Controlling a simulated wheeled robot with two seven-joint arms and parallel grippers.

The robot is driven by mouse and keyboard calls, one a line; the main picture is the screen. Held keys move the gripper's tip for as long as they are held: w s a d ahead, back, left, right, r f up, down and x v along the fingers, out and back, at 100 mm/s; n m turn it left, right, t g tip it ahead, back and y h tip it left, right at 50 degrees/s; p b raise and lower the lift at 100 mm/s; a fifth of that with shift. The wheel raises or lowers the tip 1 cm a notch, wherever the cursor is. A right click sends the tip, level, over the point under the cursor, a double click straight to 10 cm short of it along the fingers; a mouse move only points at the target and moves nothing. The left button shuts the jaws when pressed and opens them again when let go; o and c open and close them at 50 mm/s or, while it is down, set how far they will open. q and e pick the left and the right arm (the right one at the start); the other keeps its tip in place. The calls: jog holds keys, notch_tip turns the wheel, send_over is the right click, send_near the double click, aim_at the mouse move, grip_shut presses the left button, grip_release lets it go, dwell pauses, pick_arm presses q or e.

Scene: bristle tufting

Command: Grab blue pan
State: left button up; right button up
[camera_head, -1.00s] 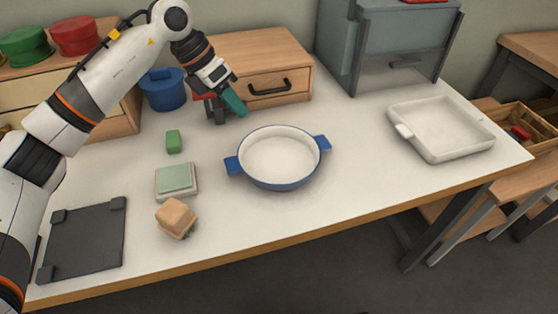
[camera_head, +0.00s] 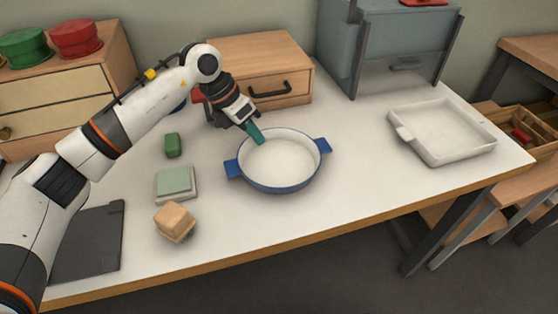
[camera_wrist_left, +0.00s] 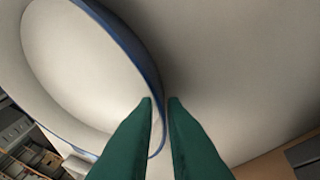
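The blue pan (camera_head: 283,170), white inside with two blue side handles, sits upright on the white table. My left gripper (camera_head: 258,139), with teal fingers, reaches in from the left and is at the pan's back-left rim. In the left wrist view the fingers (camera_wrist_left: 161,100) are a small gap apart, and the pan (camera_wrist_left: 75,65) fills the upper left. The blue rim runs by the fingertips and shows in the gap between them. I cannot tell whether they touch it. My right gripper is not in view.
A wooden drawer box (camera_head: 255,65) stands behind the gripper. A green block (camera_head: 173,145), a pale green square block (camera_head: 175,181) and a tan block (camera_head: 174,221) lie left of the pan. A white tray (camera_head: 443,155) lies right. The table between pan and tray is clear.

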pick_arm(q)
grip_shut()
jog(key=shift+r, duration=0.2)
